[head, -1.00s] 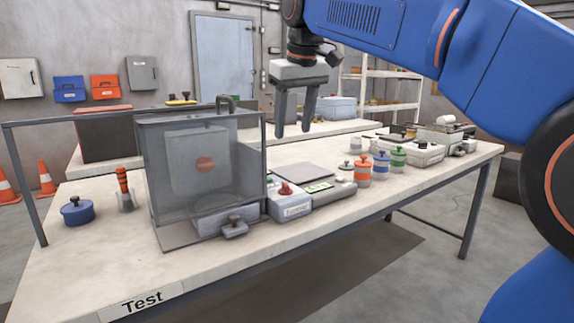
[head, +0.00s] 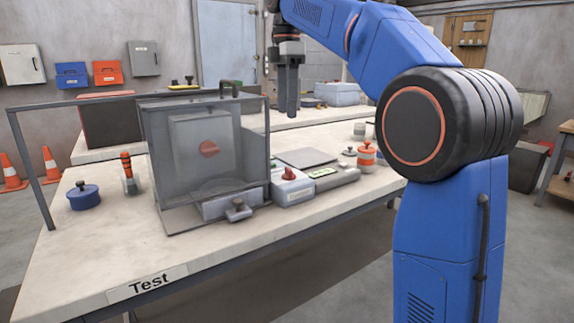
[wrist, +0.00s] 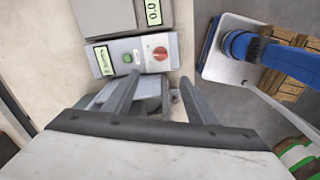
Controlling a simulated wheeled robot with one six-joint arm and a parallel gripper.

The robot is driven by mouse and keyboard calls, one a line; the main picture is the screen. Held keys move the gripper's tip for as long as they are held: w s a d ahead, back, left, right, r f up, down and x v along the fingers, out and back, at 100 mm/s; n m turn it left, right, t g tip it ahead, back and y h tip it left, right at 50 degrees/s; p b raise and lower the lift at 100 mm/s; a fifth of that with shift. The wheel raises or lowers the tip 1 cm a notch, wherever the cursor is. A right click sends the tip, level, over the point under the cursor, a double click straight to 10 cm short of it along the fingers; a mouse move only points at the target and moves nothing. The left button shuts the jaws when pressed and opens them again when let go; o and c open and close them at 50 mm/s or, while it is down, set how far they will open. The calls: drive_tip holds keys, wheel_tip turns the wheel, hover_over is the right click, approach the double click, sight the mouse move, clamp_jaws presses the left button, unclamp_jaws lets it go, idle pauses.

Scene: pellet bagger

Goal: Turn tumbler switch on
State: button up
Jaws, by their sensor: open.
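The tumbler's control box (head: 292,187) stands on the bench to the right of a grey see-through guard (head: 190,160). A red rotary knob (head: 289,174) sits on top of it. The knob's setting is too small to read. My gripper (head: 288,112) points down, above and behind the box in the head view, touching nothing. In the wrist view its two spread fingers (wrist: 162,92) are empty, just below the box.
A grey scale-like unit (head: 330,178) adjoins the box on the right. A grey clamp-like part (head: 238,210) lies in front of the guard. A blue pot (head: 83,196) stands at left. The front bench strip is clear.

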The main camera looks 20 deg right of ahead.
sight(287, 168)
wheel_tip(287, 168, down, 17)
drive_tip(key=shift+r, duration=0.1)
idle(0.5)
